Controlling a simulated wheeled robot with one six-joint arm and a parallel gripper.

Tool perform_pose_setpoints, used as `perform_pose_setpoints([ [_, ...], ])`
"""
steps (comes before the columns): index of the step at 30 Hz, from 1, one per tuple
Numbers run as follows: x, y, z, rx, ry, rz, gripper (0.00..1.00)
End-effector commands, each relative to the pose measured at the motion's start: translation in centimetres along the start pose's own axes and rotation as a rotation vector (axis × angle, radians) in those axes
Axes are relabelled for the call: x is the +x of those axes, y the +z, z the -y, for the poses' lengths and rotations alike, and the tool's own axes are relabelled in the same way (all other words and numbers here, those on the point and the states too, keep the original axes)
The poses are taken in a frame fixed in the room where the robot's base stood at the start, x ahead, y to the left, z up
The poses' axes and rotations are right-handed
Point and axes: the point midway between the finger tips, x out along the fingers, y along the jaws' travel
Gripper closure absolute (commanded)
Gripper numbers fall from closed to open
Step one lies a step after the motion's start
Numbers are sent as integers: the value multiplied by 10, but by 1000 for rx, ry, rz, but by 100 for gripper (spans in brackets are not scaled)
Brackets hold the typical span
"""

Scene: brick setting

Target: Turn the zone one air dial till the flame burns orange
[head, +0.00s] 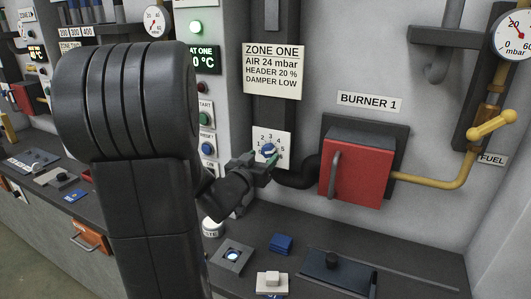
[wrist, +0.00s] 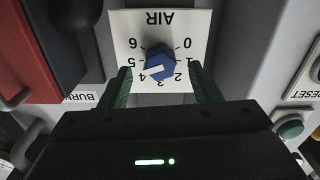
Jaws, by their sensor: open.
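The zone one air dial is a blue knob (head: 269,150) on a white plate numbered 0 to 6, below the ZONE ONE card (head: 272,70). In the wrist view the plate is upside down and the knob (wrist: 160,64) has a white pointer mark near 4. My gripper (head: 262,165) is open in front of the dial. Its two green fingers stand on either side of the knob in the wrist view (wrist: 160,72), with gaps to it. The card reads AIR 24 mbar. The red burner 1 box (head: 357,171) looks closed; I see no flame.
A black pipe (head: 297,178) runs just right of the dial to the burner. A yellow fuel pipe with a lever (head: 492,125) is at the right. The bench below holds a dark plate with a knob (head: 335,272), a blue block (head: 281,243) and a lit square unit (head: 233,257).

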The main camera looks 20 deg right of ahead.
Motion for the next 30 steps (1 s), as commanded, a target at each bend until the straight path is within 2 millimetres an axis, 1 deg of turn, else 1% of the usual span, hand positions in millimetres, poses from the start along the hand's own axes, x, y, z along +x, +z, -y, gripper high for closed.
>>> perform_pose_setpoints([
  [1,8,0,-1,-2,2,1,43],
  [6,25,0,0,-1,1,0,43],
  [10,30,0,0,-1,-1,0,43],
  [17,31,0,0,-1,-1,0,43],
  [18,31,0,0,-1,-1,0,45],
  [23,31,0,0,-1,-1,0,76],
  [24,31,0,0,-1,-1,0,84],
  [25,31,0,0,-1,-1,0,88],
  [30,31,0,0,-8,-1,0,88],
])
